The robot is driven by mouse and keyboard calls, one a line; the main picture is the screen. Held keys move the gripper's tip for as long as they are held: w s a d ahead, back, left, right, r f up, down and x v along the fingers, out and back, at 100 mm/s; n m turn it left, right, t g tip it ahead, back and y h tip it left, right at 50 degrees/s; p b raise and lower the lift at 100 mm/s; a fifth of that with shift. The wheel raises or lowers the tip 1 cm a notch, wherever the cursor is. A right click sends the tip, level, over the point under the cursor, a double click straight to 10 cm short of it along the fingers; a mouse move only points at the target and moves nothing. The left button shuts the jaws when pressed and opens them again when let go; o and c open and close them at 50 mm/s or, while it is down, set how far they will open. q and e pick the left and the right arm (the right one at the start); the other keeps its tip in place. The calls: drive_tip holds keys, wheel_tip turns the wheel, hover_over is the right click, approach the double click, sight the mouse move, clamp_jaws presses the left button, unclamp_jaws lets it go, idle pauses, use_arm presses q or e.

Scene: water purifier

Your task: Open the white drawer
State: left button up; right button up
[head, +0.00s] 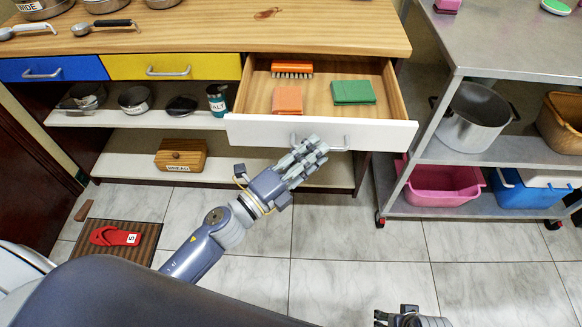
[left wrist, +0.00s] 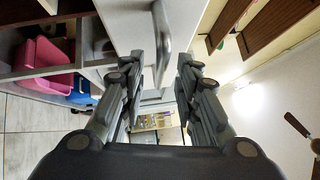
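The white drawer (head: 385,134) stands pulled out from the wooden counter, so its inside shows in the head view. Its metal handle (head: 338,146) is partly hidden behind my left gripper (head: 306,157). In the left wrist view the handle (left wrist: 165,28) shows near the top, just past the fingertips and roughly in line with the gap between them. My left gripper (left wrist: 158,72) is open, its two fingers apart with nothing between them. My right gripper (head: 405,317) shows only in part at the bottom edge of the head view; its fingers cannot be judged.
An orange brush (head: 292,68), an orange sponge (head: 288,100) and a green sponge (head: 353,92) lie in the drawer. Blue (head: 50,69) and yellow (head: 172,66) drawers are shut at left. A metal cart (head: 515,62) stands at right. The tiled floor in front is mostly clear.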

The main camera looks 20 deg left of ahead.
use_arm(q)
drive_tip(key=v, duration=1.1)
